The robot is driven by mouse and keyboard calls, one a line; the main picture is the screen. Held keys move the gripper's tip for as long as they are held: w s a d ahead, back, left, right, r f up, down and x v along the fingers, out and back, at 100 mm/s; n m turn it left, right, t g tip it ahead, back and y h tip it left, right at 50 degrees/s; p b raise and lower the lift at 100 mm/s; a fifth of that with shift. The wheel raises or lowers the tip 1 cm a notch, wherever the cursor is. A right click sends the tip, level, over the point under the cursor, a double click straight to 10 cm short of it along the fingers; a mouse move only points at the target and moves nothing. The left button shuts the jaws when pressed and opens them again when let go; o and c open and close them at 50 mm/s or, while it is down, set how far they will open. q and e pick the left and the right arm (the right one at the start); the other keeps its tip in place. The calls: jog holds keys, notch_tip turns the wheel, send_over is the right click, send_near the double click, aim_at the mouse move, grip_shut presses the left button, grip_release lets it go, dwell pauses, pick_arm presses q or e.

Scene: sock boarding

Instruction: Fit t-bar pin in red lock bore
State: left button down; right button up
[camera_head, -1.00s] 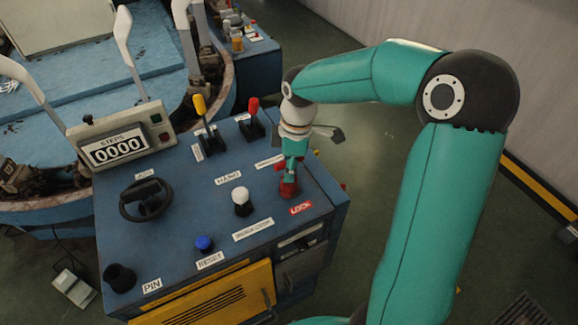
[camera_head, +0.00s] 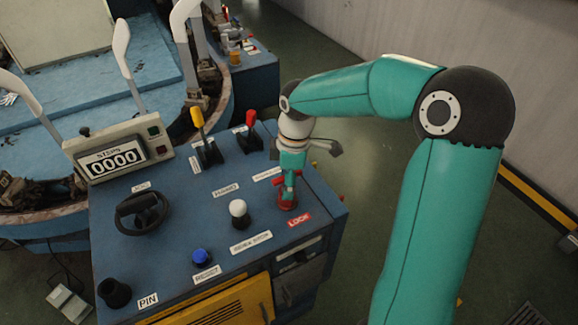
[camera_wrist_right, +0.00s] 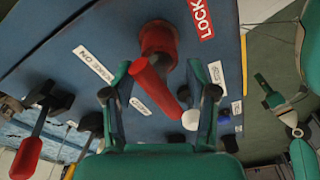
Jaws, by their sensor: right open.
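The red T-bar pin (camera_wrist_right: 168,85) stands at the red lock bore, a round red collar (camera_head: 288,203) beside the LOCK label near the console's right edge. In the right wrist view its crossbar lies slantwise between my fingers, in front of the collar (camera_wrist_right: 158,40). How deep the pin sits in the bore is hidden. My right gripper (camera_head: 289,188) is just above the collar. In the wrist view it is open (camera_wrist_right: 158,95), with one finger on each side of the crossbar and gaps visible. My left gripper is out of view.
The blue console (camera_head: 180,240) also carries a white knob (camera_head: 238,209), a blue button (camera_head: 200,257), a black handwheel (camera_head: 141,210), a black PIN socket (camera_head: 114,292), and yellow (camera_head: 197,118) and red (camera_head: 251,118) levers. Open floor lies to its right.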

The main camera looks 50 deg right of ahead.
jog(key=r, duration=0.7)
jog(key=d+r, duration=0.1)
jog(key=r, duration=0.3)
jog(key=shift+s+r, duration=0.2)
jog(key=shift+s, duration=0.1)
